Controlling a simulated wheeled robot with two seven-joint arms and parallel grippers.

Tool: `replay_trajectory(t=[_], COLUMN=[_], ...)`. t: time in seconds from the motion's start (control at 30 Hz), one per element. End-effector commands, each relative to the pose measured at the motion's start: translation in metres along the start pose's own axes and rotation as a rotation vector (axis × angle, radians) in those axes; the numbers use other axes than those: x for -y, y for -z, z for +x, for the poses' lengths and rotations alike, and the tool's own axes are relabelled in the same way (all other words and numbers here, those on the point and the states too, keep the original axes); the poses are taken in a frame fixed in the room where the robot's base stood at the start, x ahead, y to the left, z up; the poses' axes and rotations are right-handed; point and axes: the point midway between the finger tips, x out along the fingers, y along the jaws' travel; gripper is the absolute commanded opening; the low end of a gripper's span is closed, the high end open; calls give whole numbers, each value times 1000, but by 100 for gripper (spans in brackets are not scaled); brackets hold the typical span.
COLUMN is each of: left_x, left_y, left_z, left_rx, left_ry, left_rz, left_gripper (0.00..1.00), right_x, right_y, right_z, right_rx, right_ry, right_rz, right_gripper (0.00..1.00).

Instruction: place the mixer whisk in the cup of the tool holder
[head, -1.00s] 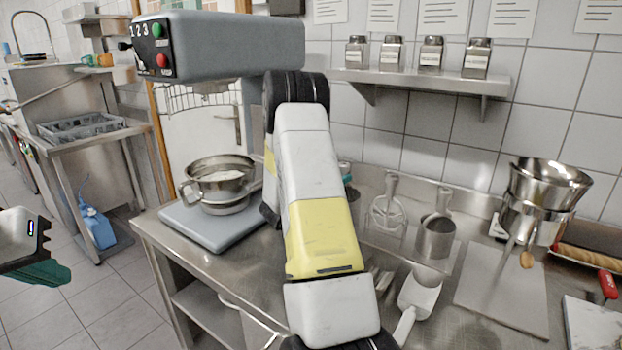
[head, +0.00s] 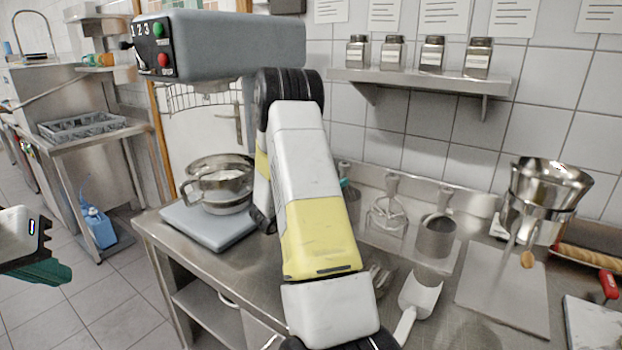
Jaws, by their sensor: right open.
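The tool holder (head: 410,254) stands on the steel counter against the back wall. A mixer tool with an open, looped head (head: 386,214) stands in it. To its right a steel cup (head: 436,240) has another tool's grey stem (head: 444,204) rising from it. A further grey tool top (head: 344,166) shows at the left, beside my right arm; I cannot tell which tool is the whisk.
The mixer (head: 225,45) with its bowl (head: 222,185) stands at the left. A shelf (head: 425,80) with several jars hangs above.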

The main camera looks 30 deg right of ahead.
Motion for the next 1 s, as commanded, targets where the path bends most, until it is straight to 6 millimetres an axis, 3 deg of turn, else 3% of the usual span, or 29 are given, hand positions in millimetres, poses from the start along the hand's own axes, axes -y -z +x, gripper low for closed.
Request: replay_trajectory(t=[0.1, 0.3, 0.57, 0.67, 0.8, 1.0], left_x=[0, 0, 0, 0, 0, 0], left_y=[0, 0, 0, 0, 0, 0], left_z=[0, 0, 0, 0, 0, 0], left_rx=[0, 0, 0, 0, 0, 0], left_ry=[0, 0, 0, 0, 0, 0], left_rz=[0, 0, 0, 0, 0, 0], left_gripper=[0, 0, 0, 0, 0, 0], right_x=[1, 0, -5, -23, -70, -135], right_y=[0, 0, 4, 16, 36, 50], right_z=[-29, -67, -87, -86, -90, -126], right_rx=[1, 1, 13, 66, 249, 637], right_ry=[5, 3, -17, -79, -196, -211], right_rz=[-1, -1, -17, -84, -256, -494], right_gripper=[45, 45, 45, 45, 45, 45])
